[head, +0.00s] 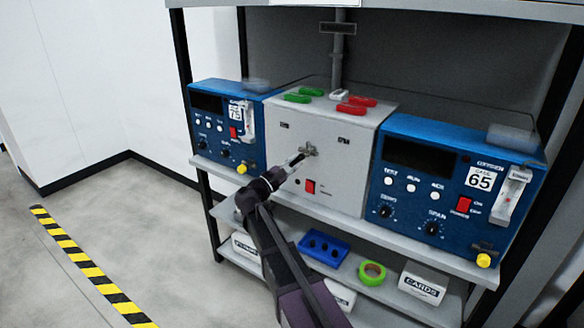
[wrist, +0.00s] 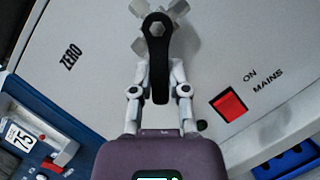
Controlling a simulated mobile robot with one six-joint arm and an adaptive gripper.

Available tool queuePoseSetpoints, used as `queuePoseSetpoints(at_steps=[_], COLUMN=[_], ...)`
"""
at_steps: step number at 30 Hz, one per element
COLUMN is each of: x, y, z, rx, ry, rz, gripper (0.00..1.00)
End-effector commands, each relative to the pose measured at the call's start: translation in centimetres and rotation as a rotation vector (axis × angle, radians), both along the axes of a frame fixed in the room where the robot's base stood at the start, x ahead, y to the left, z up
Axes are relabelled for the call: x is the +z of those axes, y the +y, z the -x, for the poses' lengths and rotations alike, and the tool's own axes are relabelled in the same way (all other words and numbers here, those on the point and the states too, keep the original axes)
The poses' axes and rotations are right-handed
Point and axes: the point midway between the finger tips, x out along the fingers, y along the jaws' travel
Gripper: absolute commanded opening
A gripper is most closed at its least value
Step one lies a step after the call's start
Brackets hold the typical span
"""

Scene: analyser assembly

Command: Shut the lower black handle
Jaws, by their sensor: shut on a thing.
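The lower black handle (wrist: 160,62) is on a grey metal valve fitting (wrist: 178,9) on the front of the light grey box. In the wrist view it points down from its hex nut, between the two fingers. My gripper (wrist: 158,76) is shut on the handle, one finger on each side. In the head view my gripper (head: 299,159) reaches the fitting (head: 309,150) from the lower left. The handle is too small there to make out. A black bar (head: 338,28) crosses the grey vertical pipe above the box.
The grey box (head: 325,185) has a red mains switch (head: 310,187) below the fitting. Blue analysers stand left (head: 212,158) and right (head: 408,215) of it. Red and green handles lie on top. The lower shelf holds a blue tray (head: 323,249), green tape (head: 372,272) and white boxes.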

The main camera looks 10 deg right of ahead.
Motion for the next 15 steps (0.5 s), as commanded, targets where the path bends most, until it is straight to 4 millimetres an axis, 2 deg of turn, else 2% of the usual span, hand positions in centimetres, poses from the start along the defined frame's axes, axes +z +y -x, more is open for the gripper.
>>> queuePoseSetpoints(at_steps=[15], x=[-0.9], y=[-1.4], z=[1.4], rx=[-0.001], ry=[0.339], rz=[0.342], gripper=[0.00])
